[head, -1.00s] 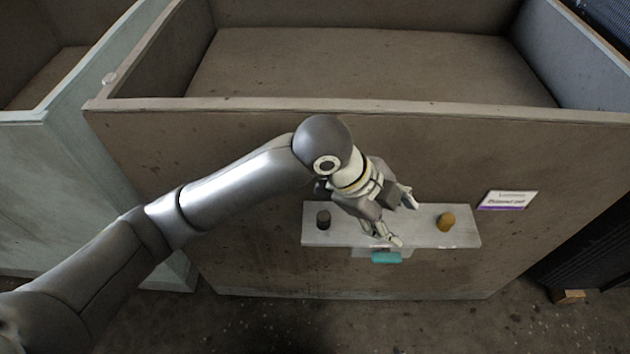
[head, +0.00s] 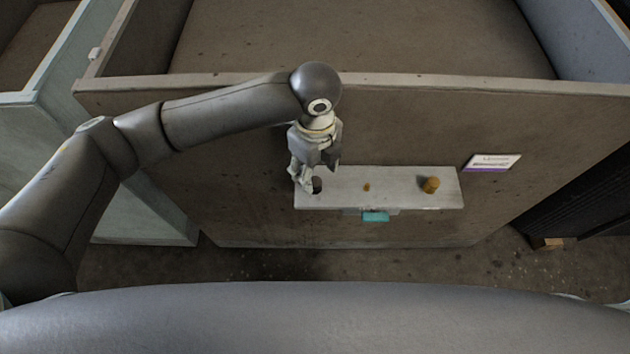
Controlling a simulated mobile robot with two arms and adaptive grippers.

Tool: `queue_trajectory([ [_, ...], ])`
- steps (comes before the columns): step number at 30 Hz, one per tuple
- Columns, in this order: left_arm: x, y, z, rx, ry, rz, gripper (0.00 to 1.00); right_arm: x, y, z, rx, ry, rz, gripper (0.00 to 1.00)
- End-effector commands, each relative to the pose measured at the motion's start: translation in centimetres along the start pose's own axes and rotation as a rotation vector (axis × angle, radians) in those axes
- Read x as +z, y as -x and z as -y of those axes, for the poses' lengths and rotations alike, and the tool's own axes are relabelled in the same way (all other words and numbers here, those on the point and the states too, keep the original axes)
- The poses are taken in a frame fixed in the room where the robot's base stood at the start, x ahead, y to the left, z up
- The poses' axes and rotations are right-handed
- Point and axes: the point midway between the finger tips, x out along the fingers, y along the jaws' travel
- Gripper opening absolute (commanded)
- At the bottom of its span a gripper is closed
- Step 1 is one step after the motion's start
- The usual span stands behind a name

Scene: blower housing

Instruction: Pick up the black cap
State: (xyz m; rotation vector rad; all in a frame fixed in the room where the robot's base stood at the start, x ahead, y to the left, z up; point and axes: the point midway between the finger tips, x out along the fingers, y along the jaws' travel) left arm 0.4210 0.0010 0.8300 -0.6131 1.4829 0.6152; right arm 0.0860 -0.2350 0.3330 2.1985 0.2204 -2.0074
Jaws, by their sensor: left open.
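The black cap (head: 317,186) stands at the left end of a narrow light-grey shelf (head: 395,188) on the front of the brown housing. My left gripper (head: 306,184) points down at this end of the shelf and is open. Its fingers are at the cap's left side and partly cover it. I cannot tell whether they touch it. My right gripper is not in view.
A small orange piece (head: 366,187) stands mid-shelf and a larger yellow-brown cap (head: 430,185) near the right end. A teal block (head: 375,216) sits below the shelf's front edge. A white label (head: 492,162) is on the housing wall (head: 420,125).

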Motion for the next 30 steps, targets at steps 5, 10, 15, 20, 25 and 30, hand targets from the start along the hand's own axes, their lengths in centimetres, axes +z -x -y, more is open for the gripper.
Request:
queue_trajectory([
  [5, 0.0, -1.2, 0.0, 0.000, 0.000, 0.000, 0.52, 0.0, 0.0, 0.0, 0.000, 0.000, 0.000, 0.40],
  [10, 0.0, -3.5, -0.1, 0.003, 0.001, 0.000, 0.52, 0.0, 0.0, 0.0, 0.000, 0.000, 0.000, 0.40],
  [15, 0.0, -5.5, 0.0, 0.001, 0.000, 0.000, 0.52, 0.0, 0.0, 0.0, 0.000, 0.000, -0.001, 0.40],
  [20, 0.0, -6.0, 0.0, -0.002, -0.001, 0.001, 0.52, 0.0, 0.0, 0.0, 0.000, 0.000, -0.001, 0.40],
  [25, 0.0, -5.9, 0.0, -0.002, -0.001, 0.001, 0.47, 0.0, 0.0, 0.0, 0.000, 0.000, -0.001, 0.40],
  [30, 0.0, -5.9, 0.0, -0.002, -0.001, 0.000, 0.25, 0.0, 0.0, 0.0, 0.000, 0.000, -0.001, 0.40],
])
